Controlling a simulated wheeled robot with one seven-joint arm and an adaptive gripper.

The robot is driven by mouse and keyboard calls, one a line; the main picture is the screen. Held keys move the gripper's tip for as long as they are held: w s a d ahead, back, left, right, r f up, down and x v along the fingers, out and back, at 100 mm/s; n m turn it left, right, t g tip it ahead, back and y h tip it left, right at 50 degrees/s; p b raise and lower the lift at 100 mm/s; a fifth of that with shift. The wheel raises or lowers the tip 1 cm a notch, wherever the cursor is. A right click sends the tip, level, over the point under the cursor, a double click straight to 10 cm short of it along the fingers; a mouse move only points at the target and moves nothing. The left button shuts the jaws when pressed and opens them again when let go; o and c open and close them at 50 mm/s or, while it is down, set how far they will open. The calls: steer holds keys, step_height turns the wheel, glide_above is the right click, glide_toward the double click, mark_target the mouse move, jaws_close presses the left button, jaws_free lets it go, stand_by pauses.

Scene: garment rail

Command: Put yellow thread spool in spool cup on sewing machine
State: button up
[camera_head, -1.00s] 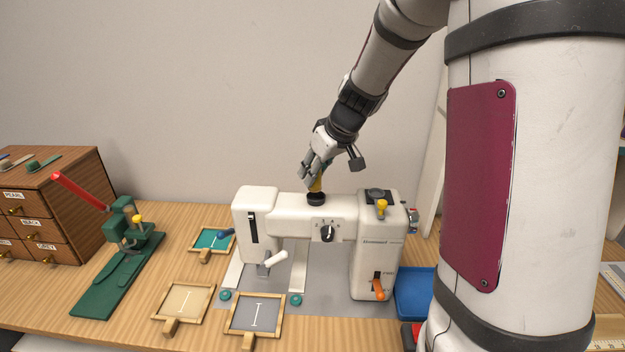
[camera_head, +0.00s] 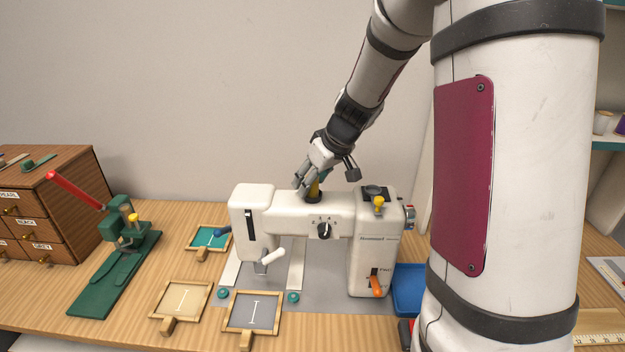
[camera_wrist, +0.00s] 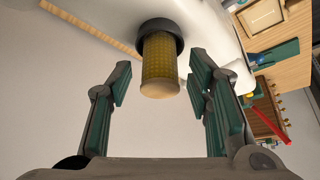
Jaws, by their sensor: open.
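The yellow thread spool (camera_wrist: 160,62) stands in the dark round spool cup (camera_wrist: 160,29) in the wrist view, its lower end inside the cup's rim. In the head view the spool (camera_head: 314,188) shows upright on top of the white sewing machine (camera_head: 285,203), partly hidden by my gripper. My gripper (camera_head: 303,186) is at the spool from above. In the wrist view my gripper's fingers (camera_wrist: 160,75) are spread on both sides of the spool with gaps between, touching nothing that I can see.
A yellow knob (camera_head: 378,203) tops the machine's right end. A blue tray (camera_head: 408,291) stands to its right. Small wooden frames (camera_head: 181,299) lie in front and left. A green press with a red lever (camera_head: 75,190) and a drawer cabinet (camera_head: 50,190) stand at the left.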

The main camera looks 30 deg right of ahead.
steer(key=v, duration=1.1)
steer(key=s+a+r, duration=0.4)
steer(key=s+a, duration=0.8)
steer(key=s+a+f+m+h, duration=0.1)
steer(key=s+a+m, duration=0.1)
steer(key=s, duration=0.9)
steer(key=shift+a+f+g, duration=0.3)
steer(key=shift+a+f, duration=0.1)
steer(key=shift+a, duration=0.5)
